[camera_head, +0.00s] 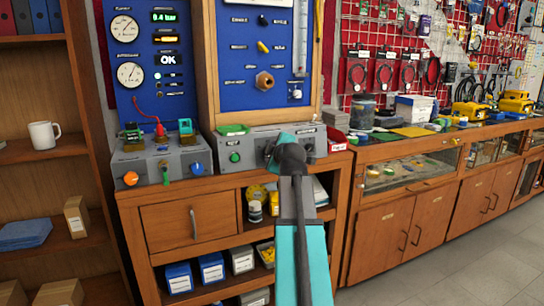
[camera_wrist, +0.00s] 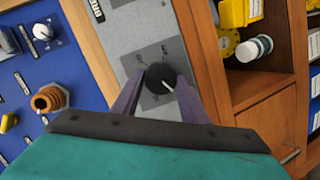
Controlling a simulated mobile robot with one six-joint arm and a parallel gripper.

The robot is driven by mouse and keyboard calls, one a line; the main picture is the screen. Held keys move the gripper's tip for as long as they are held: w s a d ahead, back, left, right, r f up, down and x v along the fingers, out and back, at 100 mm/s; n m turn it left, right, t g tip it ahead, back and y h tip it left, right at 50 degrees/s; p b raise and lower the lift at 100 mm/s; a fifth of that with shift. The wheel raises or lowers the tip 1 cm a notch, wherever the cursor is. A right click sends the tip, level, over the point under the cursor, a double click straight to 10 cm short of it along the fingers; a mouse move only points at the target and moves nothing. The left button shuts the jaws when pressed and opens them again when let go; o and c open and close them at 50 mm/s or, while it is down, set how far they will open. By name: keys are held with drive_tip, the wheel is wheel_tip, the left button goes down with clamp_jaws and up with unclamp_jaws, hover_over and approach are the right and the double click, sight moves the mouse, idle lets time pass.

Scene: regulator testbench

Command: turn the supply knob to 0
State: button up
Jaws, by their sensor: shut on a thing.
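A round black knob (camera_wrist: 160,77) with a white pointer line sits on a dark square plate (camera_wrist: 148,55) on a grey panel. In the wrist view the pointer is toward the lower right of the picture. Small marks surround the knob, too small to read. My gripper (camera_wrist: 158,84) has one purple-grey finger on each side of the knob and is shut on it. In the head view my gripper (camera_head: 274,150) reaches the front of the grey control box (camera_head: 214,144) and hides the knob.
A green button (camera_head: 235,157) is left of my gripper on the same box. A second box to the left has an orange knob (camera_head: 131,178) and a blue knob (camera_head: 197,168). A red tray (camera_head: 338,140) stands close on the right. A brass fitting (camera_wrist: 49,97) protrudes from the blue panel.

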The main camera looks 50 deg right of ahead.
drive_tip(key=shift+f+n, duration=0.1)
drive_tip(key=shift+n, duration=0.2)
drive_tip(key=o, duration=1.1)
drive_tip(key=shift+v, duration=6.95)
drive_tip(key=shift+f, duration=0.1)
